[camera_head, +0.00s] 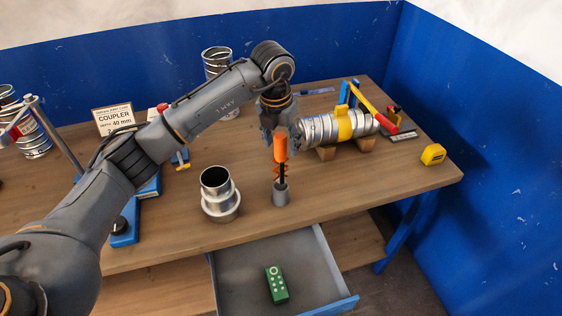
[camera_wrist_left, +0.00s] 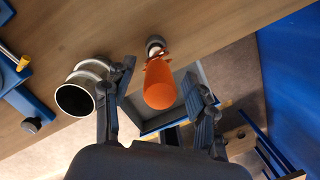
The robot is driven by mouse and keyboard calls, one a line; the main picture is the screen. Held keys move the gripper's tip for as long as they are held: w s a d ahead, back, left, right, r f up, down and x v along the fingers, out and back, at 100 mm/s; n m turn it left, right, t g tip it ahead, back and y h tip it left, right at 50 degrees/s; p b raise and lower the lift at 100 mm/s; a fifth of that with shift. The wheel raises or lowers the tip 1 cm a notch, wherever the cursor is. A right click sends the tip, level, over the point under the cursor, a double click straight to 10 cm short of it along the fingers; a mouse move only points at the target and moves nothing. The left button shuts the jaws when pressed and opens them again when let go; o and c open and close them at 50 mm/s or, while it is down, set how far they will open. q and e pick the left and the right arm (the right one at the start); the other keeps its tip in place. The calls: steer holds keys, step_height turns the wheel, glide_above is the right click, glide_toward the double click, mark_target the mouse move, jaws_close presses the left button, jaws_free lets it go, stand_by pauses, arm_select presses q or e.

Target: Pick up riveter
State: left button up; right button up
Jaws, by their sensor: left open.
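An orange-handled tool (camera_head: 281,148), which I take to be the riveter, stands upright on the table near its front edge. Its dark shaft goes down into a small grey conical base (camera_head: 281,195). My left gripper (camera_head: 279,130) points down over the top of the handle. In the left wrist view the rounded end of the orange handle (camera_wrist_left: 160,84) shows between the two spread fingers of the left gripper (camera_wrist_left: 158,100), with gaps on both sides. My right gripper is not in view.
A metal duct coupler (camera_head: 221,197) stands left of the tool. A spiral duct (camera_head: 322,131) with a yellow band lies on wooden supports behind right. A yellow tape measure (camera_head: 433,154) is at the right. An open drawer (camera_head: 240,270) below holds a green remote-like device (camera_head: 277,284).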

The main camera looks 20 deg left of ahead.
arm_select(q)
steer(key=shift+w+f, duration=0.1)
steer(key=shift+f, duration=0.85)
steer(key=shift+w+f, duration=0.1)
steer(key=shift+f, duration=0.15)
jaws_close()
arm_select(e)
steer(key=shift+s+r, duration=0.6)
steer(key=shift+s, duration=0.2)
arm_select(q)
steer(key=shift+r, duration=0.1)
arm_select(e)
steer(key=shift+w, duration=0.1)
